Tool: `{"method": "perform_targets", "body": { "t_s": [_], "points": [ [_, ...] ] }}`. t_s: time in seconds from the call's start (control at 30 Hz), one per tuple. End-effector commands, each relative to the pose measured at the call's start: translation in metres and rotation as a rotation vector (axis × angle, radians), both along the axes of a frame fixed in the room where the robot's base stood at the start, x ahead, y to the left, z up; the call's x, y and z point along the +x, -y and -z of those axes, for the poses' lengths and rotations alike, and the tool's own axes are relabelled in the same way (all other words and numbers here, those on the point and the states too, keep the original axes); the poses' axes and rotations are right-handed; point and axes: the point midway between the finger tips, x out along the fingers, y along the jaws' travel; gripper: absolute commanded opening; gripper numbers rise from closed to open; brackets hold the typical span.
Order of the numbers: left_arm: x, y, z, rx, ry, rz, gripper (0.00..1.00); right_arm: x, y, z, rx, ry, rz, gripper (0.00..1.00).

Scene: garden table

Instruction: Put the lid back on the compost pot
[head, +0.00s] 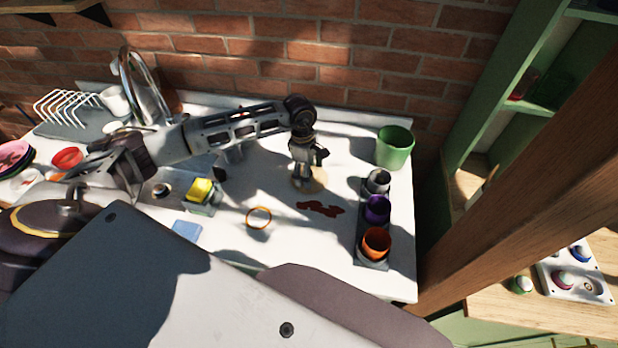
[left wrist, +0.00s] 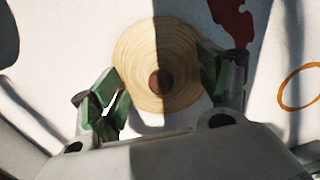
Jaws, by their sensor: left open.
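The lid (head: 317,184) is a round, pale wooden disc lying on the white table. In the left wrist view the lid (left wrist: 143,52) shows its ring grain and a dark brown knob (left wrist: 160,82) at its middle. My left gripper (head: 307,172) is above the lid, pointing down and hiding part of it. In the left wrist view its green fingertips (left wrist: 160,90) are apart, on either side of the knob, with nothing held. The green pot (head: 394,148), likely the compost pot, stands open and upright at the back right. My right gripper is not in view.
A tray with grey (head: 378,181), purple (head: 377,209) and orange (head: 376,242) cups stands at the right edge. A dark red patch (head: 320,208) and an orange ring (head: 259,217) lie near the lid. A yellow sponge (head: 200,190) is left. A brick wall closes the back.

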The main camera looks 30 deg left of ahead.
Motion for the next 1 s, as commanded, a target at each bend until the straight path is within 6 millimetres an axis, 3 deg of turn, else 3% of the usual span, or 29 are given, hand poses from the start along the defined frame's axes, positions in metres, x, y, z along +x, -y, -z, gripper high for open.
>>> {"method": "perform_targets", "body": {
  "t_s": [0.07, 0.53, 1.0],
  "points": [
    [0.0, 0.0, -0.0001, 0.0, 0.0, 0.0, 0.6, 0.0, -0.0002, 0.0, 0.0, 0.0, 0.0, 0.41],
    [-0.0018, -0.0002, 0.0029, 0.002, -0.005, 0.001, 0.0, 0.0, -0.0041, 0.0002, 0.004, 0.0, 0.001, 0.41],
    [-0.0042, -0.0002, 0.0062, 0.003, -0.013, 0.002, 0.0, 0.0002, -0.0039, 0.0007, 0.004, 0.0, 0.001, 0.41]
  ]
}}
